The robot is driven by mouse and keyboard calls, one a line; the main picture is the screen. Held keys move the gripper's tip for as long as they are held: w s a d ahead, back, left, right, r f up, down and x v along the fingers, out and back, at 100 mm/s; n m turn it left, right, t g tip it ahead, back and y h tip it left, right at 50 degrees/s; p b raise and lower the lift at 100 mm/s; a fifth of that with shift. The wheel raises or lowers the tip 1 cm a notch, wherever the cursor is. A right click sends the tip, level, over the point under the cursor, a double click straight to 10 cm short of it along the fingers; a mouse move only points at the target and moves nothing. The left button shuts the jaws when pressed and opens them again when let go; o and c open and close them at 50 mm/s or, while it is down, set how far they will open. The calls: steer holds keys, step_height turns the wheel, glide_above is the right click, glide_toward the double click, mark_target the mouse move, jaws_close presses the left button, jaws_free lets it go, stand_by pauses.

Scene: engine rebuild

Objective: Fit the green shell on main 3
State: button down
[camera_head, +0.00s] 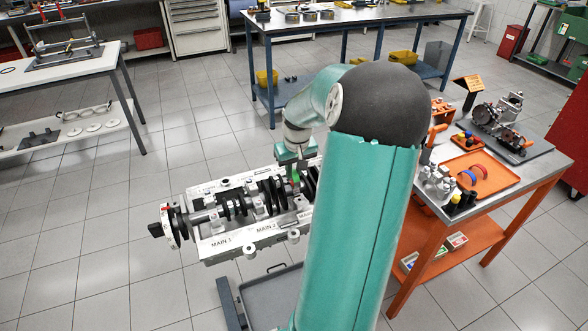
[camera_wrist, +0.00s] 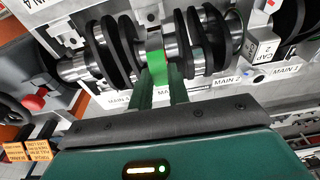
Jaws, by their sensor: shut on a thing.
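The green shell (camera_wrist: 156,66) is between the fingertips of my gripper (camera_wrist: 161,78) in the wrist view. My gripper is shut on it. The shell is up against a bright journal of the crankshaft (camera_wrist: 198,52), between dark webs; whether it touches the journal I cannot tell. A partly covered MAIN label (camera_wrist: 118,101) is beside the fingers, left of the MAIN 2 label (camera_wrist: 228,79). In the head view the shell is a small green patch (camera_head: 295,177) over the engine block (camera_head: 240,240), below my gripper (camera_head: 294,165). My arm hides the block's right end.
A cap marked 2 (camera_wrist: 262,48) stands on the block near main 2. A white bench (camera_head: 60,70) is at left. Open tiled floor lies left of the block.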

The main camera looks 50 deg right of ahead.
steer(key=shift+f, duration=1.35)
stand_by(3.4)
steer(key=shift+r, duration=0.25)
stand_by(0.8)
steer(key=c, duration=1.6)
jaws_free()
steer(key=shift+r, duration=0.1)
steer(key=shift+r, duration=0.35)
steer(key=shift+r, duration=0.35)
steer(key=shift+r, duration=0.35)
